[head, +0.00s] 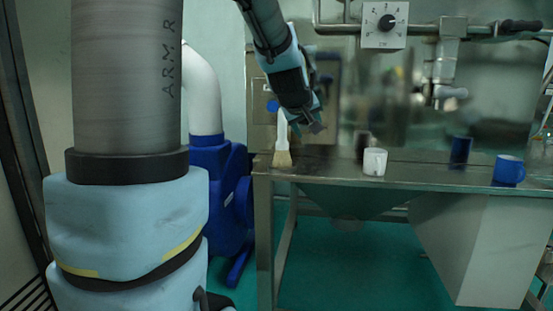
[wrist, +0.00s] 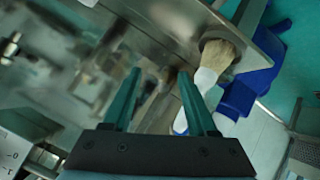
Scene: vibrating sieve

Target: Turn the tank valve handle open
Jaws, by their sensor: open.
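A dark, bar-shaped handle (head: 520,27) sits on the metal pipe at the upper right of the head view; it looks like the tank valve handle, but I cannot be sure. My gripper (head: 315,125) is open and empty, pointing down above the left end of the metal table, well to the left of that handle. In the wrist view my gripper (wrist: 158,75) shows two parted green fingers with nothing held between them. I cannot make out the handle in the wrist view.
A white-handled brush (head: 283,148) stands close beside my gripper, also in the wrist view (wrist: 217,54). The metal table (head: 330,172) carries a white cup (head: 375,162), a dark blue cup (head: 460,152) and a blue mug (head: 508,170). A dial panel (head: 386,38) is above.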

